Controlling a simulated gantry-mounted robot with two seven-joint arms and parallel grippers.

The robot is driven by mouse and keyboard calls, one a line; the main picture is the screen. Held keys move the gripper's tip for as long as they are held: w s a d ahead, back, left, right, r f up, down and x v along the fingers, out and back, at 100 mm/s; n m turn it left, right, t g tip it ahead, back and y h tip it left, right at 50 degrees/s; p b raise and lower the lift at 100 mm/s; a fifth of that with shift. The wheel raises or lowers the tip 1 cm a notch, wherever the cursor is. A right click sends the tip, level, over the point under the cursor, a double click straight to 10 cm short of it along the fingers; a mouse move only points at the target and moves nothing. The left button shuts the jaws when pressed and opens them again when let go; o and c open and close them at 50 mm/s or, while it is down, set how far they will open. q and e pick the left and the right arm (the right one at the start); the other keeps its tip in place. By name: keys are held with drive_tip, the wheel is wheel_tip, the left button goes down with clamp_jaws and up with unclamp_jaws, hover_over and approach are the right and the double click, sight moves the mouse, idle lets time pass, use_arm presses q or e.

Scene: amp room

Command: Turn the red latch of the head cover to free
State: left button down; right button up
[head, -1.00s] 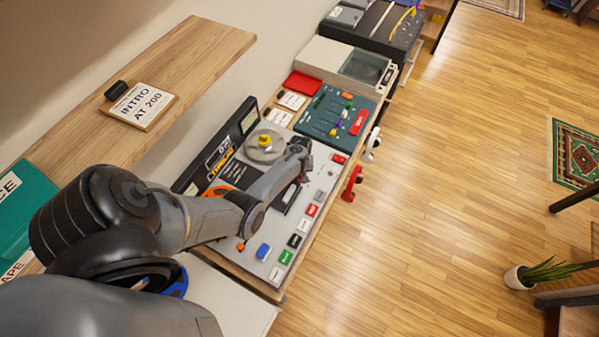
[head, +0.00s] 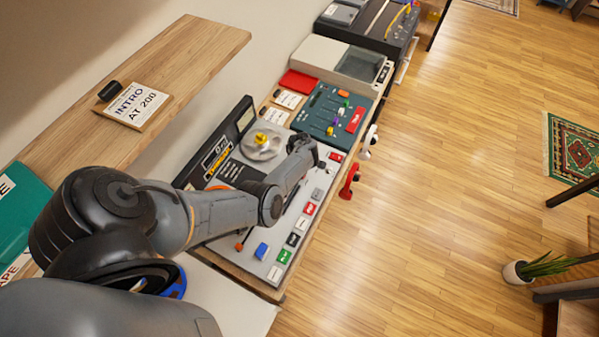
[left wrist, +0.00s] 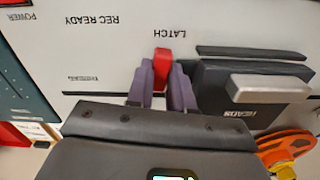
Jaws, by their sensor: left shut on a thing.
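The red latch (left wrist: 162,66) stands on the pale deck panel under the printed word LATCH in the left wrist view. My left gripper (left wrist: 161,92) has its two purple-grey fingers on either side of the latch and is shut on it. The dark head cover (left wrist: 215,92), marked HEADS and with a silver block on top, sits just right of the fingers. In the head view my left arm reaches over the tape deck (head: 272,247) and hides the latch and fingertips. My right gripper is not in view.
A silver reel with a yellow hub (head: 262,143) lies beyond my arm. Several coloured buttons line the deck's near right edge, including a green one (head: 284,257). A teal mixer (head: 332,112) stands farther back. A wooden shelf (head: 185,62) runs along the left.

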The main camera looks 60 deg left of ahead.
use_arm(q)
drive_tip(key=shift+n, duration=0.8)
drive_tip(key=shift+a, duration=0.1)
drive_tip(key=c, duration=1)
unclamp_jaws()
drive_tip(key=shift+r, duration=0.15)
drive_tip(key=shift+w+r, duration=0.1)
drive_tip(key=shift+r, duration=0.25)
wheel_tip(320, 180, up, 10)
drive_tip(key=p, duration=0.3)
